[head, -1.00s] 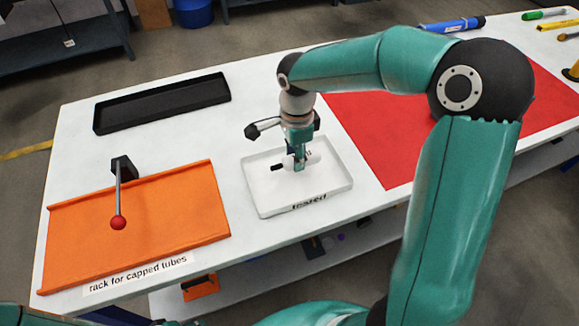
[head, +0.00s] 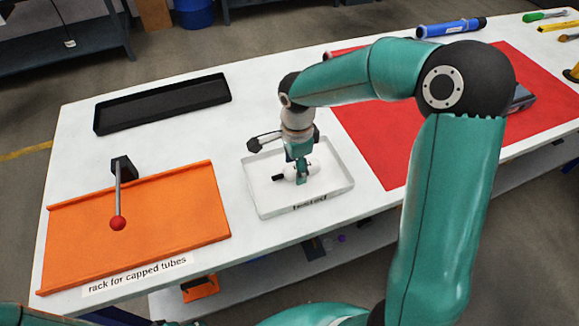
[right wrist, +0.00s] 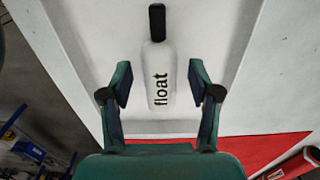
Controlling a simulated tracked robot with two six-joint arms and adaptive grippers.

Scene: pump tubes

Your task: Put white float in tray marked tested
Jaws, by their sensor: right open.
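The white float (head: 313,169), a white bottle shape with a black end and the word "float", lies on its side in the white tray marked "tested" (head: 252,198). It also shows in the right wrist view (right wrist: 160,75), lying lengthwise inside the tray wall (right wrist: 73,75). My right gripper (head: 302,181) is over the float in the tray and partly hides it in the head view. In the right wrist view its two open fingers (right wrist: 160,85) stand on either side of the float's lower part, with gaps on both sides. My left gripper is not in view.
An orange rack (head: 150,220) with a red-knobbed lever (head: 118,222) is left of the tray. A black tray (head: 160,104) lies behind it. A red mat (head: 375,140) is to the right, partly behind my right arm. A blue cylinder (head: 450,28) lies at the back.

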